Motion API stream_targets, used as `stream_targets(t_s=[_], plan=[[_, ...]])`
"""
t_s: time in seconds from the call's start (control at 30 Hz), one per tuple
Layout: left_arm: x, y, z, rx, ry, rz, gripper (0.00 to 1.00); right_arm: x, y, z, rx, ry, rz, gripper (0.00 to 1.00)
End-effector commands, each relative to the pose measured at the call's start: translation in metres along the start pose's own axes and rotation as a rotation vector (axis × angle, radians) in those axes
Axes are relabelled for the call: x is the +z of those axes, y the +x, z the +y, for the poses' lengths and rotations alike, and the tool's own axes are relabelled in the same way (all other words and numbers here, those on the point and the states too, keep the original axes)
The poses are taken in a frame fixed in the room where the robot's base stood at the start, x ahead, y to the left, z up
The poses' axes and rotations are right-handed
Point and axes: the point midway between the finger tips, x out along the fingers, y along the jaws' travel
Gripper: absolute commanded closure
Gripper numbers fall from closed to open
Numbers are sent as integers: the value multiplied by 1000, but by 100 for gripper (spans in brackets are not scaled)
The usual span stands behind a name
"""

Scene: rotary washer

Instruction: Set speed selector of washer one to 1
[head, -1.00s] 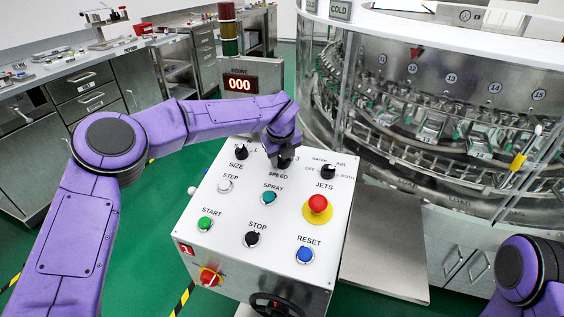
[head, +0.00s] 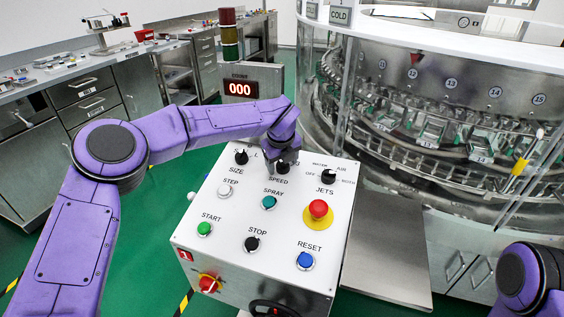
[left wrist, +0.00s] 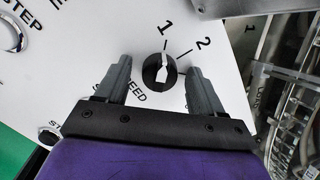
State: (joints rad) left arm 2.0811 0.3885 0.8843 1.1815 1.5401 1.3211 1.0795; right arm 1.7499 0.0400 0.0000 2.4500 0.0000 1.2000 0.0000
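The speed selector (left wrist: 161,72) is a round black knob with a white pointer on the white control panel (head: 228,247). In the left wrist view it sits between the two fingers of my left gripper (left wrist: 161,83), with a gap on both sides. The pointer faces up the picture, roughly at the mark for 1; the 2 is to its right. In the head view my left gripper (head: 282,160) is over the selector, above the SPEED label, and partly hides it. My right gripper is out of view; only part of my right arm shows at the lower right.
The size knob (head: 241,157) is left of the selector and the jets knob (head: 328,175) right. Below are the spray button (head: 269,202) and a red emergency stop (head: 318,208). The glass-walled washer (head: 430,110) stands at the right. A counter (head: 347,230) reads 000 elsewhere behind.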

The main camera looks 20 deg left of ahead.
Motion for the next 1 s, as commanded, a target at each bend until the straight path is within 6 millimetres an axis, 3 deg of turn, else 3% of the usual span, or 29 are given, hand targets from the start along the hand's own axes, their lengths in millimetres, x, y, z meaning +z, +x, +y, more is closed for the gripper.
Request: stream_targets(t_s=[0.17,0.4,0.6,1.0], plan=[[0,-12,0,-1,0,-1,32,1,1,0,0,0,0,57],[1,-69,0,-3,0,-2,32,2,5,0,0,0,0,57],[0,-100,0,-1,0,-1,32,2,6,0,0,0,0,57],[0,-105,0,0,0,0,32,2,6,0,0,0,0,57]])
